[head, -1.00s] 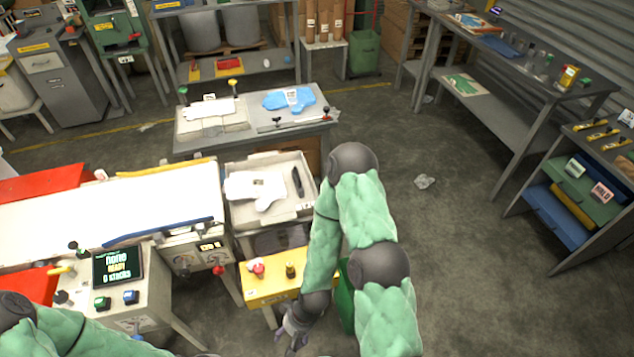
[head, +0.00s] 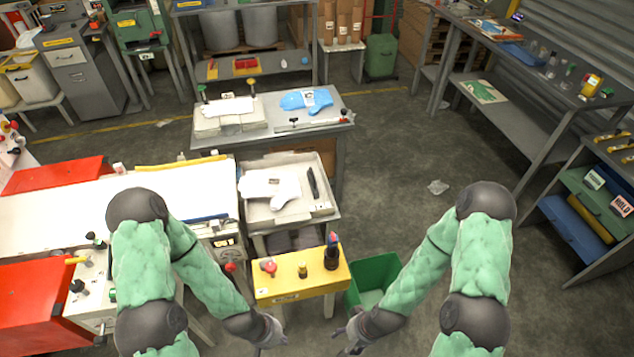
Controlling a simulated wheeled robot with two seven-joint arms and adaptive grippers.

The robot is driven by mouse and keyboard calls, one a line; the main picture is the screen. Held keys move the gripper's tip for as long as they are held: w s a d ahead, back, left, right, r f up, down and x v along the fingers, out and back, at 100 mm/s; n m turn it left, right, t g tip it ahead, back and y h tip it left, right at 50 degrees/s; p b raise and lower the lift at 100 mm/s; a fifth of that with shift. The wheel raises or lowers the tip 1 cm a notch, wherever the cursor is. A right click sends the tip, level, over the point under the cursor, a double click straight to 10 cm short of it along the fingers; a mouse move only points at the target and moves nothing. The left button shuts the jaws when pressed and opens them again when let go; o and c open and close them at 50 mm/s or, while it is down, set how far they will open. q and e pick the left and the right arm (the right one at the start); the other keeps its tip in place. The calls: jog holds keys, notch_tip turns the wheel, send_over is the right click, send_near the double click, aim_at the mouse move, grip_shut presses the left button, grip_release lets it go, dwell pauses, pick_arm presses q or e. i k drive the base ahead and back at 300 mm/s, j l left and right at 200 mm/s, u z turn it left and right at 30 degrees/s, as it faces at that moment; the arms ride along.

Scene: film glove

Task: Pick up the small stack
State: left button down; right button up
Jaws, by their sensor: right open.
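A white glove-shaped stack (head: 275,188) lies in the pale tray (head: 262,217) on the stand at the middle. How many layers it has is too small to tell. A dark bar (head: 313,183) lies beside it, to its right. My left gripper (head: 268,334) is low in front of the yellow table, below the tray in the picture and apart from the stack; its fingers are too small to tell open from shut. My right gripper (head: 350,343) is open, low in front of the green bin, and also apart from the stack. Neither visibly holds anything.
The yellow table (head: 288,283) with a red knob, a brass piece and a dark bottle stands before the tray. A green bin (head: 375,272) is at its right. A grey table (head: 275,138) behind holds a blue glove (head: 304,98).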

aim_at(283, 188)
jog(key=i+u, duration=0.55)
jog(key=u, duration=0.3)
jog(key=i+l+u, duration=0.25)
jog(key=u, duration=0.15)
